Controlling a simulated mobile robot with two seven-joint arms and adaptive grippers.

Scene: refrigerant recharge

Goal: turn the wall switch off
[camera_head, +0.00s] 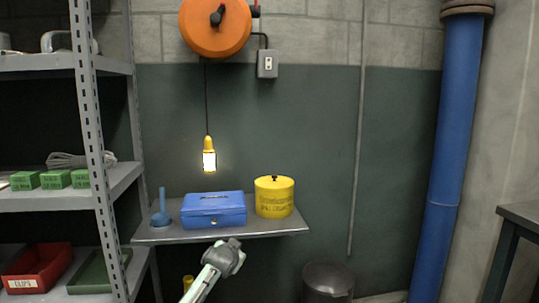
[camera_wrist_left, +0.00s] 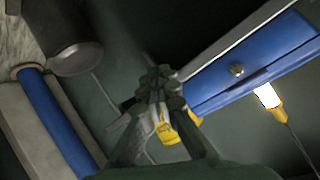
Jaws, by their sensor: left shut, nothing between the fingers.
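The wall switch (camera_head: 267,64) is a small grey box high on the wall, just right of and below the orange reel, with a dark cable entering its top. Its lever position is too small to tell. My left gripper (camera_head: 234,247) is far below it, in front of the shelf edge under the blue box. In the left wrist view its fingers (camera_wrist_left: 158,82) are shut with nothing held. The switch is not visible in that view. My right gripper is not in view.
An orange reel (camera_head: 215,27) hangs on the wall, with a lit lamp (camera_head: 209,156) on its cord. A shelf (camera_head: 170,236) carries a blue box (camera_head: 213,209), a yellow can (camera_head: 274,197) and a blue funnel (camera_head: 161,210). A rack stands left; a blue pipe (camera_head: 447,150) stands right.

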